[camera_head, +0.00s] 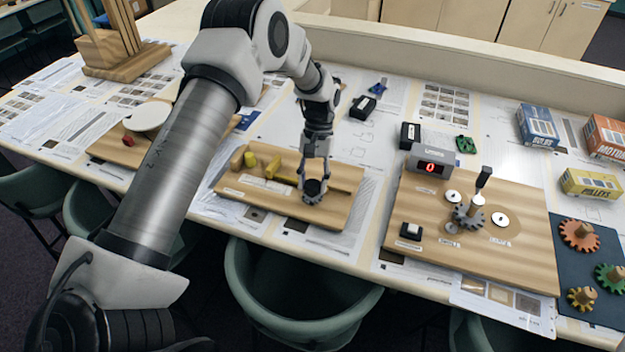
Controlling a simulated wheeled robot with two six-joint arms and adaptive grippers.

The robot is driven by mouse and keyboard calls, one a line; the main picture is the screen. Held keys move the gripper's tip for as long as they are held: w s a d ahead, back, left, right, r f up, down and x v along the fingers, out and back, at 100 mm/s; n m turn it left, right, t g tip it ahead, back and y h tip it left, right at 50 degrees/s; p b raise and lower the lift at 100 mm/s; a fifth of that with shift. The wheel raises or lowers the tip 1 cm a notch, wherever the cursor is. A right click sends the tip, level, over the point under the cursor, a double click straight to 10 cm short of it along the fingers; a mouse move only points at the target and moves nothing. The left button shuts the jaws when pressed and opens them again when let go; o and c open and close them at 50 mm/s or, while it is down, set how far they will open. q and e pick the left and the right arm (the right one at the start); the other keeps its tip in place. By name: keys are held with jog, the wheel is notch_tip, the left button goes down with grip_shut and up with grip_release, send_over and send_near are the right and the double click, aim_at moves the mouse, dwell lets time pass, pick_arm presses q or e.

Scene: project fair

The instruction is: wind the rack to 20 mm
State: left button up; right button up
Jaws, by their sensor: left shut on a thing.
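The rack board (338,213) is a wooden base in the middle of the table, with yellow pieces (272,168) that look like the rack and its parts on its left half. A dark round knob (313,188) sits on a grey toothed wheel (312,198) towards the board's right part. My left gripper (314,181) points down from above and is shut on the knob. Its fingers partly cover the knob and wheel. Any millimetre scale is too small to read. My right gripper is not in view.
To the right is another wooden board (525,255) with a grey gear (468,216), a crank and a red-digit display (431,168) showing 0. Colored gears (579,235) lie on a dark mat at the far right. Green chairs (290,300) line the front edge.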

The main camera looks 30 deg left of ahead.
pick_arm(q)
jog(key=m+y, duration=0.1)
jog(key=m, duration=0.3)
jog(key=shift+d+m+y, duration=0.1)
jog(key=shift+m+y, duration=0.2)
jog(key=shift+y, duration=0.1)
jog(key=m+y+p, duration=0.1)
jog(key=m, duration=0.3)
jog(key=shift+d+m+y, duration=0.1)
jog(key=shift+m+y, duration=0.2)
jog(key=shift+y, duration=0.1)
jog(key=m, duration=0.2)
jog(key=m+t+y, duration=0.1)
jog(key=m, duration=0.2)
jog(key=shift+t+y+p, duration=0.3)
jog(key=shift+p, duration=0.1)
jog(key=m, duration=0.2)
jog(key=m+t, duration=0.1)
jog(key=m, duration=0.1)
jog(key=shift+s+t+y, duration=0.1)
jog(key=shift+t+y, duration=0.2)
jog(key=shift+m, duration=0.4)
jog(key=o, duration=1.1)
jog(key=shift+d, duration=0.1)
